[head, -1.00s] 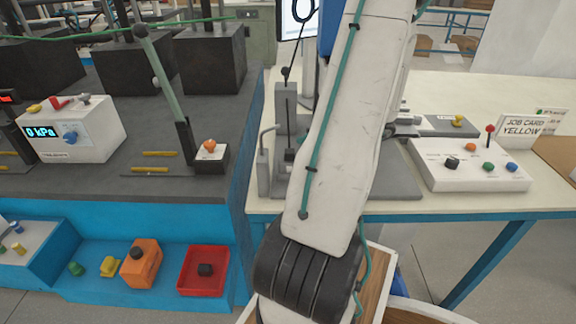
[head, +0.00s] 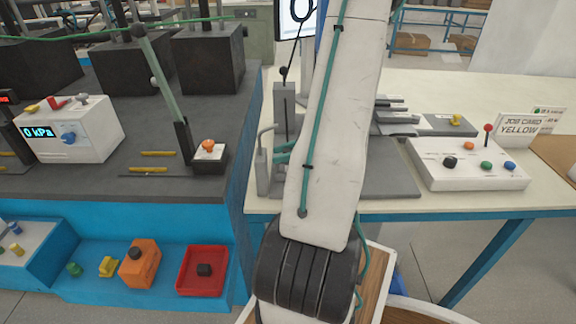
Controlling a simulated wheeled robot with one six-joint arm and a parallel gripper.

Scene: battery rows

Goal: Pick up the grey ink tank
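I cannot pick out a grey ink tank with certainty. Dark grey flat pieces (head: 397,117) lie on the cream table, just right of my arm and partly covered by it. A grey plate with a yellow knob (head: 456,120) lies to their right. My white arm fills the middle of the head view and hides part of the table and the grey mat (head: 385,178). My gripper does not show, so what it holds cannot be seen.
A grey upright fixture (head: 284,115) stands left of my arm. A white control box (head: 468,165) and a YELLOW job card (head: 520,126) stand at right. The dark bench (head: 85,185) has a gauge box (head: 75,130). A red tray (head: 203,270) sits low at left.

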